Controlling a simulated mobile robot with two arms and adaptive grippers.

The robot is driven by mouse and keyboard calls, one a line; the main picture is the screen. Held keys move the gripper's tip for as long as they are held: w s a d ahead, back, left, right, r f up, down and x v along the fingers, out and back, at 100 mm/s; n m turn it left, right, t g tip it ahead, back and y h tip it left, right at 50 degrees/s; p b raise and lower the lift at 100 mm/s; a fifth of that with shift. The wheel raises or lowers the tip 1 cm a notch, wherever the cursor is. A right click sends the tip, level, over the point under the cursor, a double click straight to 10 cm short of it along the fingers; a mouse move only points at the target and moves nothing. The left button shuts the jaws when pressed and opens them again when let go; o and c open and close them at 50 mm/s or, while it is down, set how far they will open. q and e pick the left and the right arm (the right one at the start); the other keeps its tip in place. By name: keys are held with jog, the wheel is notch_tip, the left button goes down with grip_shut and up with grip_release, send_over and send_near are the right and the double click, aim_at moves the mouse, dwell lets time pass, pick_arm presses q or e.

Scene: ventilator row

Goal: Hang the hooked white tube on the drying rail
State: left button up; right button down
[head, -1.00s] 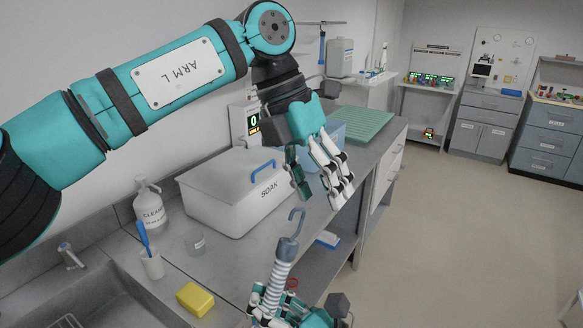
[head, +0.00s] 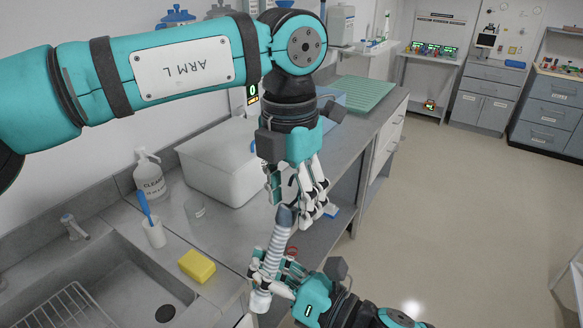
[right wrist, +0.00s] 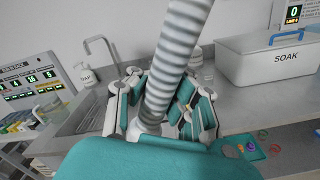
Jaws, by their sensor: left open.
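The white corrugated tube (head: 277,245) stands tilted at the lower middle of the head view, with a dark grey collar at its top. Its hook is hidden behind my left gripper's fingers. My right gripper (head: 271,279) is closed around the tube's lower part, and the white bottom end shows below the fingers. In the right wrist view the tube (right wrist: 178,50) rises from between the fingers (right wrist: 160,115). My left gripper (head: 297,203) is open, pointing down at the tube's top; contact cannot be told. The drying rail is not clearly visible, with my left arm across that wall.
The lidded SOAK bin (head: 215,165) stands on the counter behind my left gripper. A cleaner bottle (head: 149,177), a cup with a blue brush (head: 153,232) and a yellow sponge (head: 197,266) are left of the tube, beside the sink (head: 125,285). Floor at right is open.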

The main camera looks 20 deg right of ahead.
pick_arm(q)
jog(key=shift+f, duration=0.95)
